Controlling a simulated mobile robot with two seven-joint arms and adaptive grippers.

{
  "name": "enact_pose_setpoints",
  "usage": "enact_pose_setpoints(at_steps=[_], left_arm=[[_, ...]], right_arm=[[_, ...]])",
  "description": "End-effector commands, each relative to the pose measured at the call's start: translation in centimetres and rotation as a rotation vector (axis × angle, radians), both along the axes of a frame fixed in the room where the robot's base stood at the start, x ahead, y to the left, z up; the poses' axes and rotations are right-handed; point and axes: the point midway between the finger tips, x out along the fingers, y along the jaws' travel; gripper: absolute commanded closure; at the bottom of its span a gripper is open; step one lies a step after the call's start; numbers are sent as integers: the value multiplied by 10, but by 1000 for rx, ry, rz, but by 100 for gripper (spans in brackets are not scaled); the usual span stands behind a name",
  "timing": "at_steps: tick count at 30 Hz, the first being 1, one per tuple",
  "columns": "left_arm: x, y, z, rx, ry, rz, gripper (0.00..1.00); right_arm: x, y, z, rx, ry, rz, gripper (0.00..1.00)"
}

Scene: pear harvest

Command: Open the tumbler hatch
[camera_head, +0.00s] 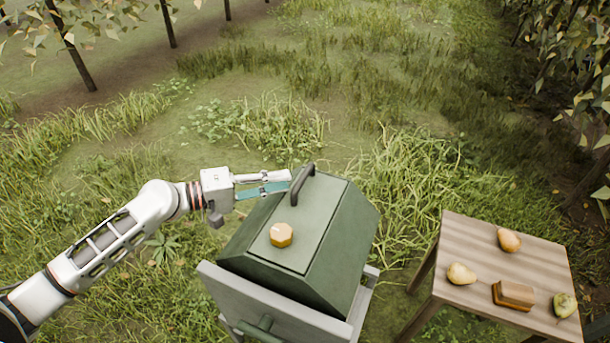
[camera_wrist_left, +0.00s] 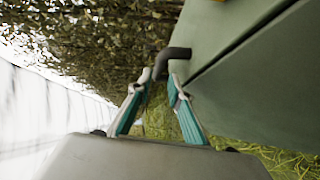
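The tumbler (camera_head: 340,255) is a dark green, faceted drum on a grey frame, in the middle of the head view. Its hatch (camera_head: 310,215) is a flat green panel on top and lies closed. A dark bar handle (camera_head: 302,183) stands at the hatch's far edge. It also shows in the left wrist view (camera_wrist_left: 176,54). My left gripper (camera_head: 289,180) reaches in from the left, beside the handle. Its teal-padded fingers (camera_wrist_left: 160,82) are apart, with the handle's end at or just between the tips. I cannot tell whether they touch it. My right gripper is not in view.
The grey frame (camera_head: 270,302) has a green crank-like bar in front. Grass surrounds the tumbler, with trees behind.

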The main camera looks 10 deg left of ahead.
Motion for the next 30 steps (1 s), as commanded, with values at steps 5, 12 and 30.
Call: enact_pose_setpoints(at_steps=[5, 12, 30], left_arm=[[17, -24, 2, -4, -5, 1, 81], [34, -48, -5, -1, -4, 0, 81], [37, -54, -8, 1, -3, -1, 100]], right_arm=[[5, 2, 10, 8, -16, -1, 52], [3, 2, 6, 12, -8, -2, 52], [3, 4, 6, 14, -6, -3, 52]])
